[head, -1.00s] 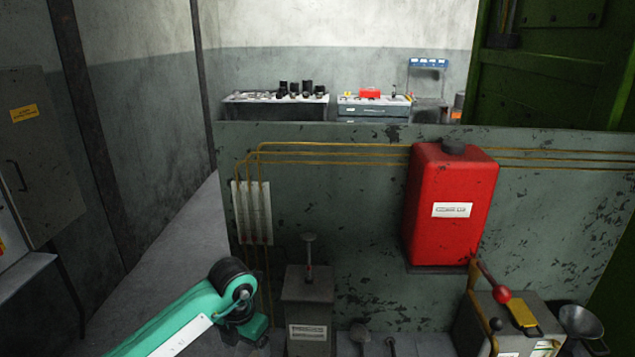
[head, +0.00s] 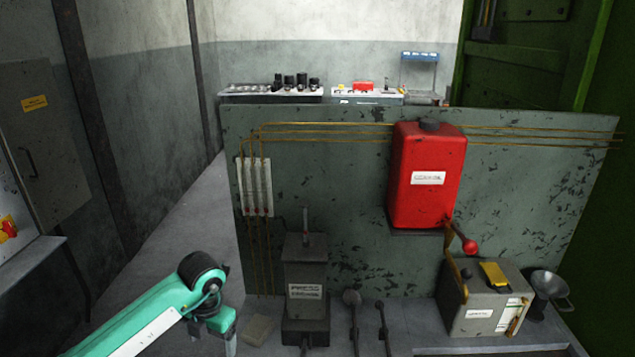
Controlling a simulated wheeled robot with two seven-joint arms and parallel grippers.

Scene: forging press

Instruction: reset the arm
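My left arm (head: 150,315), green with a black joint, comes in from the lower left. It bends down at the joint, and its lower part runs out of the bottom edge. My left gripper is not in view. My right arm and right gripper are not in view. Neither gripper can be seen holding anything.
A green-grey panel (head: 330,185) stands ahead, carrying a red tank (head: 425,190) and thin pipes. Before it are a grey pump box (head: 306,285), floor levers (head: 353,312), a grey box (head: 485,302) with a red-knobbed lever (head: 469,246), and a funnel (head: 548,285). Floor lies left.

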